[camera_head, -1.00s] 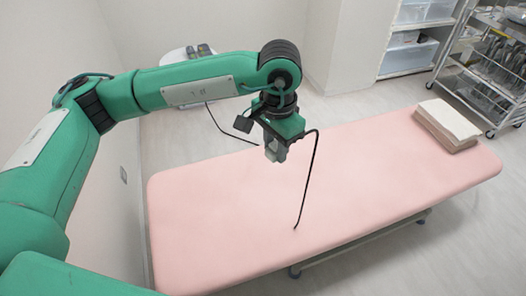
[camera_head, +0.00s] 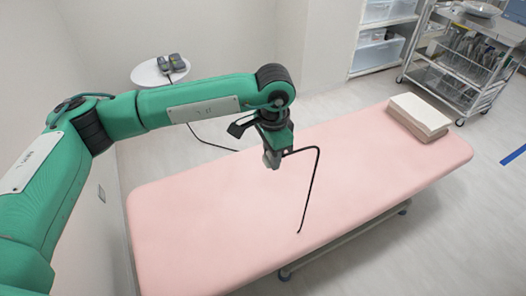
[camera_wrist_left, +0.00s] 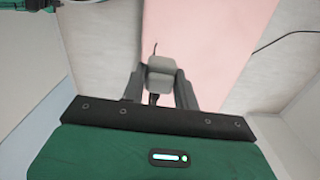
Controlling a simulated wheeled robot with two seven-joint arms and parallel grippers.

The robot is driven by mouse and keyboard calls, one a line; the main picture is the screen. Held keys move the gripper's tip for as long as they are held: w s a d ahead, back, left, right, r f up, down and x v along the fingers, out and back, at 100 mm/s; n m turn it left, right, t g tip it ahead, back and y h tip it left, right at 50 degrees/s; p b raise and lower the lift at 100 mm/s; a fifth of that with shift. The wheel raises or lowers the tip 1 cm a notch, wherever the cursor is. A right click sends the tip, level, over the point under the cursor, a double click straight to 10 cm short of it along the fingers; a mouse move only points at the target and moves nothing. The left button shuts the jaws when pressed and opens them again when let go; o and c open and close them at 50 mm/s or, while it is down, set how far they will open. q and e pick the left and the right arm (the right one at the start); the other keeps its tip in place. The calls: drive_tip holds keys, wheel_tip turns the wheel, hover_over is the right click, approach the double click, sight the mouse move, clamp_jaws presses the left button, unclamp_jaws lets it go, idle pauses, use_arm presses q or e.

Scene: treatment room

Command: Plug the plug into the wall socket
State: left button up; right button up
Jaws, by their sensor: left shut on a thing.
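My left gripper (camera_head: 271,158) is shut on a grey plug (camera_wrist_left: 160,68), held in the air above the pink treatment bed. In the left wrist view the plug sits between the two dark fingers, with a short thin dark piece at its far end. In the head view the plug is small and mostly hidden by the gripper. A small grey plate on the left wall, apparently the wall socket (camera_head: 101,194), is well to the left of the gripper, beneath my arm. My right gripper does not show.
The pink bed (camera_head: 200,220) fills the middle, with folded towels (camera_head: 419,116) at its far right. A round white table (camera_head: 150,76) with a grey device (camera_head: 172,63) stands behind my arm. A black cable (camera_head: 313,185) hangs over the bed. A metal cart (camera_head: 460,75) stands at back right.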

use_arm(q)
drive_tip(key=shift+w+d+f, duration=0.2)
drive_tip(key=shift+f, duration=0.1)
drive_tip(key=s+a+r+n, duration=0.7)
drive_tip(key=a+r, duration=0.2)
drive_tip(key=r, duration=0.3)
drive_tip(key=shift+s+n, duration=0.15)
drive_tip(key=shift+n, duration=0.15)
drive_tip(key=w+d+n, duration=0.4)
drive_tip(key=w+d, duration=0.5)
drive_tip(key=d, duration=0.2)
drive_tip(key=shift+w+d+n, duration=0.15)
drive_tip(key=shift+w+n, duration=0.15)
drive_tip(key=shift+w, duration=0.05)
drive_tip(key=s+a+f, duration=0.3)
drive_tip(key=a+f, duration=0.3)
drive_tip(key=a, duration=0.4)
drive_tip(key=s+a+f, duration=0.4)
drive_tip(key=a+f, duration=0.2)
drive_tip(key=a, duration=0.5)
drive_tip(key=shift+s+a, duration=0.15)
drive_tip(key=shift+a, duration=0.05)
